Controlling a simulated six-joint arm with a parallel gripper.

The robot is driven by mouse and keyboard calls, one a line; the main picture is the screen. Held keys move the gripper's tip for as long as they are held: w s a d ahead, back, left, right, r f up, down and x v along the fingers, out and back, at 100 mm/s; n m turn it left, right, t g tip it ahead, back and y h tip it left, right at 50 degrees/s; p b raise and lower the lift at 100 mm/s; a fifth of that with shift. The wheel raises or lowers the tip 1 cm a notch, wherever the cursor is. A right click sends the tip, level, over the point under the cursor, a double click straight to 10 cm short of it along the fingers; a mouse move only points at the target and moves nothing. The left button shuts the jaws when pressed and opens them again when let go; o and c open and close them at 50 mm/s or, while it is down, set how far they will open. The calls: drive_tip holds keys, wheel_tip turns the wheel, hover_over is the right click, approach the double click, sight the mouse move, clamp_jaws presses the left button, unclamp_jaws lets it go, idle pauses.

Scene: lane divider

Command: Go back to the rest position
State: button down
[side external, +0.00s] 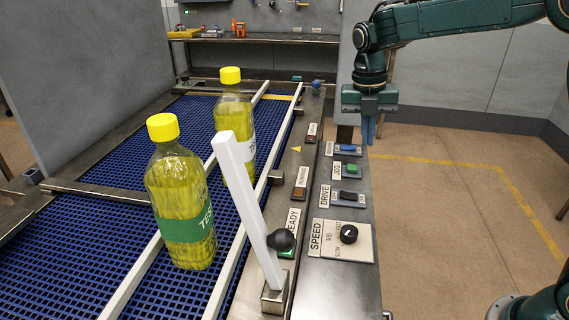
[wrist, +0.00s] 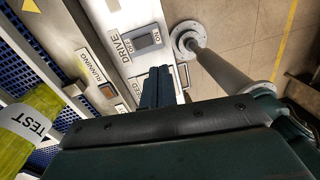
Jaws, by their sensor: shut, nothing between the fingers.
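My gripper (side external: 368,130) hangs from the green arm at the upper right in the side external view, pointing down beside the right edge of the control panel (side external: 335,285). Its fingers are shut with nothing between them. In the wrist view the shut fingers (wrist: 158,86) show at the middle, in front of the panel near the DRIVE switch (wrist: 146,40). The gripper looks apart from the panel. A white divider bar (side external: 243,190) with a black knob (side external: 281,239) leans over the conveyor's right side.
Two yellow-capped bottles, one nearer (side external: 182,205) and one farther (side external: 234,130), stand on the blue conveyor (side external: 95,240). The panel carries a JOG button (side external: 348,169), a DRIVE switch (side external: 348,196) and a SPEED dial (side external: 348,233). Open floor (side external: 450,200) lies to the right.

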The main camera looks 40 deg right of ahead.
drive_tip(key=s+r+m+t, duration=0.2)
drive_tip(key=s+m+t, duration=0.1)
drive_tip(key=s+m, duration=1)
drive_tip(key=s+a+r+m+t+y, duration=0.1)
drive_tip(key=s+r+m+t, duration=0.2)
drive_tip(key=s+m, duration=1)
drive_tip(key=shift+s+a, duration=0.25)
drive_tip(key=shift+s, duration=0.05)
